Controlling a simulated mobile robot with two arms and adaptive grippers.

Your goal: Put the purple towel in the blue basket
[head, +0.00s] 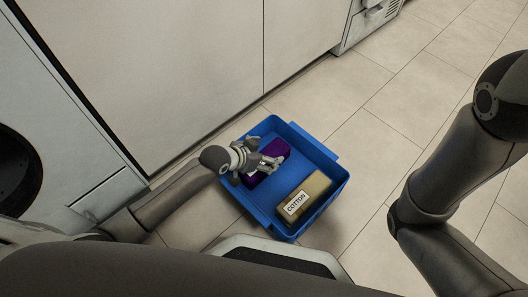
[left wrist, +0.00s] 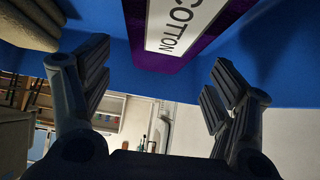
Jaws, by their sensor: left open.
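The purple towel (head: 280,147) lies inside the blue basket (head: 316,152), in its far-left part. The basket stands on the floor. My left gripper (head: 272,163) is over the towel inside the basket, hiding part of it. In the left wrist view, the towel with its white COTTON label (left wrist: 180,28) is at the top, beyond the open fingers (left wrist: 160,85). The fingers are apart with nothing between them; blue basket wall (left wrist: 285,60) shows behind. My right arm shows at the right, but its gripper is out of view.
A folded tan towel (head: 318,186) with a COTTON label lies in the near-right part of the basket; it also shows in the left wrist view (left wrist: 38,22). A white cabinet front (head: 190,70) is behind, and a white appliance (head: 60,140) stands left. Tiled floor at right is clear.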

